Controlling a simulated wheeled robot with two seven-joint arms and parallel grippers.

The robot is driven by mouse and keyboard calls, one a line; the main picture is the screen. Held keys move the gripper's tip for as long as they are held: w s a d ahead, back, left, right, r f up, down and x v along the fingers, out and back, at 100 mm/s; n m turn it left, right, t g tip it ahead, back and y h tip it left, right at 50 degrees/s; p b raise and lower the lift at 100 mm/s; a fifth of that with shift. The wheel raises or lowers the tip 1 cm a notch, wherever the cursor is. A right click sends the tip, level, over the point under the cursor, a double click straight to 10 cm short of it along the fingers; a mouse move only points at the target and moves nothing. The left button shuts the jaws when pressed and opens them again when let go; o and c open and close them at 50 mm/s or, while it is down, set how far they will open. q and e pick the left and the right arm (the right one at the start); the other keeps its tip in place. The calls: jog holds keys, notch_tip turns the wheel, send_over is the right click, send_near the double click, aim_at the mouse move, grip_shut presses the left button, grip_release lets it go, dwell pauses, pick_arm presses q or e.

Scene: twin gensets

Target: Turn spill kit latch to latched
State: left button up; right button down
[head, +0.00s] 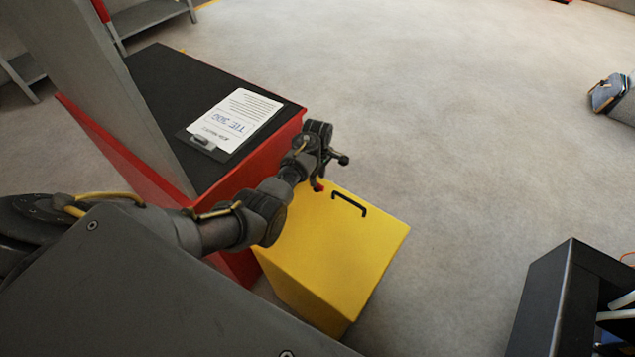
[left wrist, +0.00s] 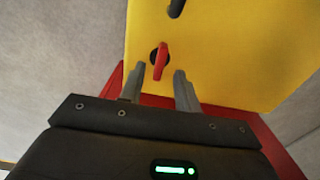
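The spill kit is a yellow box (head: 335,245) beside the red cabinet in the head view. Its yellow face (left wrist: 225,50) fills the upper part of the left wrist view. The latch is a small red lever on a dark round base (left wrist: 160,62); in the head view a bit of red (head: 319,186) shows just below my gripper. My left gripper (head: 325,172) is over the box's far left corner. In the left wrist view its two fingers (left wrist: 158,88) are apart, with the red latch just beyond and between their tips. Contact cannot be told. My right gripper is not in view.
A black handle (head: 349,204) stands on the yellow box. The red cabinet (head: 285,143) with a black top holds a clipboard (head: 233,120). A dark open-sided case (head: 545,300) stands at lower right.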

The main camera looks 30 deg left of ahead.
aim_at(316, 189)
pick_arm(q)
jog(key=shift+f, duration=1.55)
grip_shut()
